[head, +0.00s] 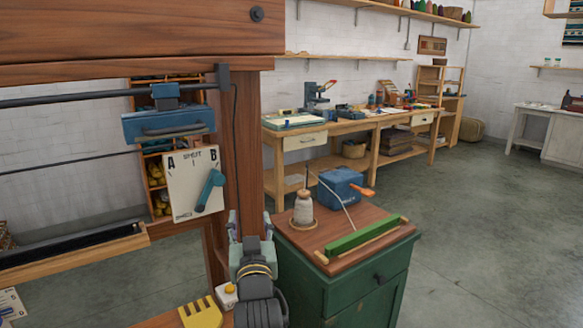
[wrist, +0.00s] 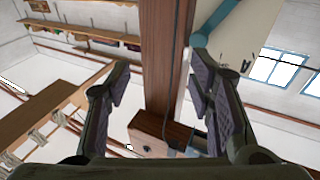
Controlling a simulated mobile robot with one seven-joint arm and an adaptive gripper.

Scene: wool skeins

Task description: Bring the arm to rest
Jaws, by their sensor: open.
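My gripper (head: 248,218) stands upright low in the middle of the head view, in front of a wooden post and to the left of the green cabinet (head: 340,290). In the wrist view its two fingers spread wide, and the space between the fingertips (wrist: 160,74) is empty. The wooden post (wrist: 163,55) shows behind that gap. Nothing is held.
The cabinet top carries a pale bottle (head: 304,209), a blue box with an orange handle (head: 343,186) and a green bar (head: 362,233). A yellow striped piece (head: 200,313) lies near my arm. A long workbench (head: 350,125) stands behind; the floor at right (head: 480,230) is clear.

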